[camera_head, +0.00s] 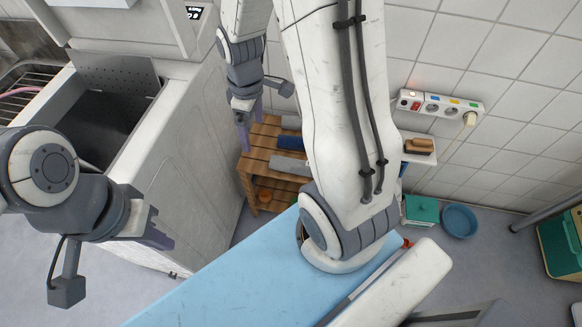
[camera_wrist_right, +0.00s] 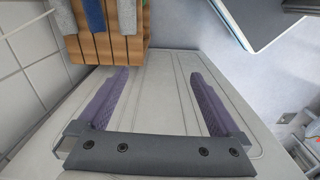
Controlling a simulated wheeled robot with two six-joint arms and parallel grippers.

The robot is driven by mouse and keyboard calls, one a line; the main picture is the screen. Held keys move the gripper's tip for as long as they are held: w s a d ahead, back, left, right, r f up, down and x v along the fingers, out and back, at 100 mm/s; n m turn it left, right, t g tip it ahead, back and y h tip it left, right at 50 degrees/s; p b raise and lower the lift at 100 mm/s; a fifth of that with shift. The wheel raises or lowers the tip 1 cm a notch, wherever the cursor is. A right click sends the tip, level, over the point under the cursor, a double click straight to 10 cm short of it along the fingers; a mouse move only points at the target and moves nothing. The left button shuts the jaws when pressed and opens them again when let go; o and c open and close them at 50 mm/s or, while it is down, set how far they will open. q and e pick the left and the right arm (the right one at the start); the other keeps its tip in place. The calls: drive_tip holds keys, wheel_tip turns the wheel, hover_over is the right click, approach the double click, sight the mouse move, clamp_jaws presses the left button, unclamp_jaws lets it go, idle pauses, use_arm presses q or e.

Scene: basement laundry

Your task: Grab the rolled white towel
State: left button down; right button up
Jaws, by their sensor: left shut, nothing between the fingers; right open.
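A slatted wooden rack (camera_head: 257,158) stands beside the washer, with rolled towels on top. A pale grey-white roll (camera_head: 289,165) lies nearest the front and seems to be the white towel; it also shows at the top of the right wrist view (camera_wrist_right: 127,14). A dark blue roll (camera_head: 290,143) lies beside it, and a grey roll (camera_head: 291,122) behind that. My right arm hides part of the rolls. My right gripper (camera_head: 248,132) is open and empty beside the rack's left end, apart from the rolls. My left gripper (camera_head: 160,238) is shut and empty in front of the washer.
A white washer (camera_head: 190,150) stands close on the left of the rack. A light blue ironing board (camera_head: 235,285) crosses the foreground. A power strip (camera_head: 440,106) is on the tiled wall. A teal box (camera_head: 421,210) and blue basin (camera_head: 460,220) stand on the floor at right.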

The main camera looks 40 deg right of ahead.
drive_tip(key=b, duration=0.7)
hover_over(299, 162)
wheel_tip(299, 162, down, 18)
drive_tip(key=f+b, duration=0.1)
drive_tip(key=f, duration=0.3)
drive_tip(key=shift+d+f+b, duration=0.2)
drive_tip(key=shift+f+b, duration=0.15)
drive_tip(key=f+b, duration=0.1)
drive_tip(key=f, duration=0.2)
drive_tip(key=f+b, duration=0.1)
drive_tip(key=f, duration=0.1)
drive_tip(key=shift+a+f, duration=0.2)
drive_tip(key=shift+f, duration=0.2)
use_arm(q)
wheel_tip(299, 162, down, 14)
use_arm(e)
drive_tip(key=shift+r, duration=0.1)
use_arm(q)
drive_tip(key=shift+r, duration=0.15)
use_arm(e)
drive_tip(key=c, duration=1.5)
